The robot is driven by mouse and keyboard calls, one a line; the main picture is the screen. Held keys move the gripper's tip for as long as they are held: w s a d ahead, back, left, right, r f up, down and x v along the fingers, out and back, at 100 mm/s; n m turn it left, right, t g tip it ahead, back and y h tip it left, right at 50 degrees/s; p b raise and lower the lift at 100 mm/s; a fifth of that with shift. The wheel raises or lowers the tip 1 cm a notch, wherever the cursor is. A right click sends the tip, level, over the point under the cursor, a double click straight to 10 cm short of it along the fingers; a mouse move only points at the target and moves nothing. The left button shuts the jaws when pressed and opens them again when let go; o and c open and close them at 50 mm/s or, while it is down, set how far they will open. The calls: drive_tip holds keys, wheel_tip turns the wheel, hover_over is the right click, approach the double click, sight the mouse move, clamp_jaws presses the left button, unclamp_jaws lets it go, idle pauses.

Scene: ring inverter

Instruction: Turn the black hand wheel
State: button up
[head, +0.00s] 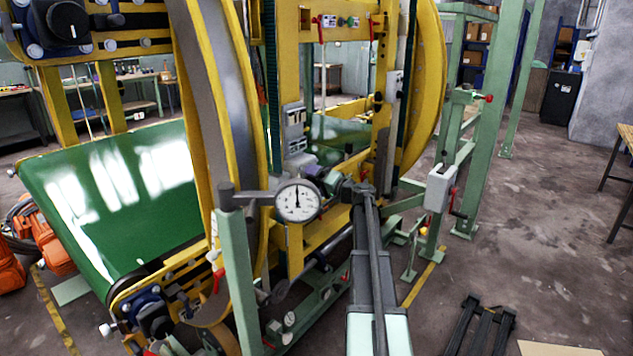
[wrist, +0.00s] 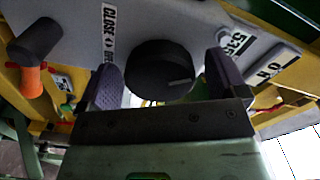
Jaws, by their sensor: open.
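The black hand wheel (wrist: 158,72) is a round dark knob with a pale line on its face, in the middle of the wrist view. It sits on a grey panel (wrist: 185,22) beside a "CLOSE" label. My gripper (wrist: 164,68) is open, with one purple-grey finger pad to the left of the wheel and one to the right. A gap shows at the left; I cannot tell whether the right pad touches. In the head view my gripper (head: 362,188) is at the yellow ring machine, small and dark, and I cannot make out the wheel there.
A round dial gauge (head: 298,201) and a green post (head: 236,275) stand left of my arm. A grey box with a red-handled crank (head: 440,188) is to the right. A dark cylinder with an orange base (wrist: 34,45) is left in the wrist view.

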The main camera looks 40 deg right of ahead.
drive_tip(key=c, duration=0.9)
drive_tip(key=m, duration=0.5)
drive_tip(key=shift+m, duration=0.3)
drive_tip(key=shift+c, duration=0.2)
drive_tip(key=o, duration=0.9)
drive_tip(key=shift+o, duration=0.2)
drive_tip(key=v, duration=1.1)
